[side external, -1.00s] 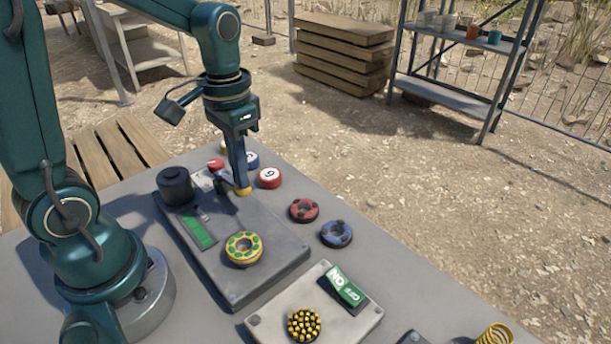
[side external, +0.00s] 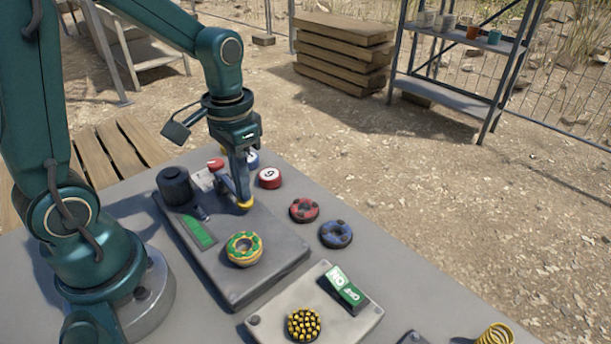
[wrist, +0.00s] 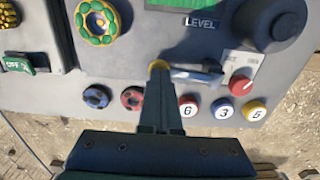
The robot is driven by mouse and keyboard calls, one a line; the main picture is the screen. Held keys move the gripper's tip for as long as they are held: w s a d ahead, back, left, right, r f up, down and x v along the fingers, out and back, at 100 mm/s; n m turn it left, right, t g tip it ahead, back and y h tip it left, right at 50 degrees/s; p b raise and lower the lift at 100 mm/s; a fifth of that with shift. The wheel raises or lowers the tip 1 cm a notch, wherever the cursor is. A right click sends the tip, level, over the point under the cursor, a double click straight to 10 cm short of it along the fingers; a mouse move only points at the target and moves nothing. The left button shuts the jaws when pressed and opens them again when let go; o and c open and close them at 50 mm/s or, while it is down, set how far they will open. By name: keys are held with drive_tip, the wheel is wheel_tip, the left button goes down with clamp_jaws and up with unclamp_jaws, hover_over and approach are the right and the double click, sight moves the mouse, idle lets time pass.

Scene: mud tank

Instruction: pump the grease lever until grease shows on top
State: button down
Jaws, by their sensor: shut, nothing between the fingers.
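The lever, a short bar with a yellow knob (side external: 245,204), sits on the dark grey base plate (side external: 265,285). My gripper (side external: 243,194) is shut and empty, pointing down, its tip at the knob. In the wrist view the shut fingers (wrist: 160,90) end at the yellow knob (wrist: 158,66), and the lever bar (wrist: 193,74) runs right from there. Whether the tip touches or only hovers over the knob I cannot tell. A green strip (side external: 199,233) marked LEVEL lies on the plate. I cannot make out any grease.
A yellow-and-green wheel (side external: 244,249) is on the plate's front. Red (side external: 304,210) and blue (side external: 336,234) knobs and numbered buttons (side external: 269,178) stand to the right. A light panel (side external: 270,325) holds an ON/OFF switch (side external: 345,289). A yellow spring (side external: 495,335) lies at the front edge.

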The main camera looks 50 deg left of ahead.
drive_tip(key=shift+r, duration=0.1)
wheel_tip(320, 180, up, 7)
idle(0.9)
idle(0.6)
drive_tip(key=s+d+r+t, duration=0.1)
drive_tip(key=s+d+t, duration=0.3)
drive_tip(key=s+t, duration=0.1)
drive_tip(key=shift+s+d+r+t, duration=0.15)
drive_tip(key=shift+s+r+t, duration=0.2)
drive_tip(key=shift+s, duration=0.5)
idle(0.3)
